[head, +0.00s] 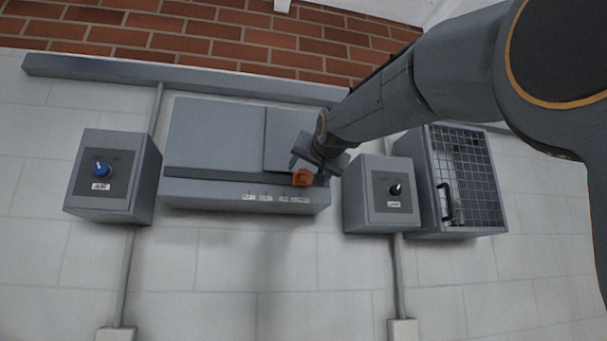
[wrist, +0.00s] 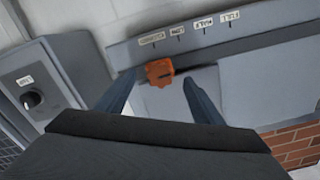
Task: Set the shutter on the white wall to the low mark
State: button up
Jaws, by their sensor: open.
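The shutter unit is a wide grey box (head: 215,135) on the white wall, with a sliding grey plate (head: 283,135). Its orange handle (head: 302,178) stands at the right end of the row of marks (head: 275,198). In the wrist view the handle (wrist: 159,72) lines up with the label that seems to read closed (wrist: 152,39); the low label (wrist: 178,31) is beside it, then half and full. My gripper (head: 308,169) is open at the handle. In the wrist view its fingers (wrist: 159,82) are on either side of the handle, with gaps.
A grey box with a blue knob (head: 101,170) hangs to the left. A box with a black knob (head: 394,189) is close on the right, beside a mesh-front cabinet (head: 465,170) with a black handle. A grey rail (head: 180,75) runs above. The wall below is mostly clear.

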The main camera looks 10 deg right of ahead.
aim_at(305, 175)
jog(key=shift+w+p, duration=0.7)
jog(key=shift+w, duration=1.35)
jog(key=shift+c, duration=0.2)
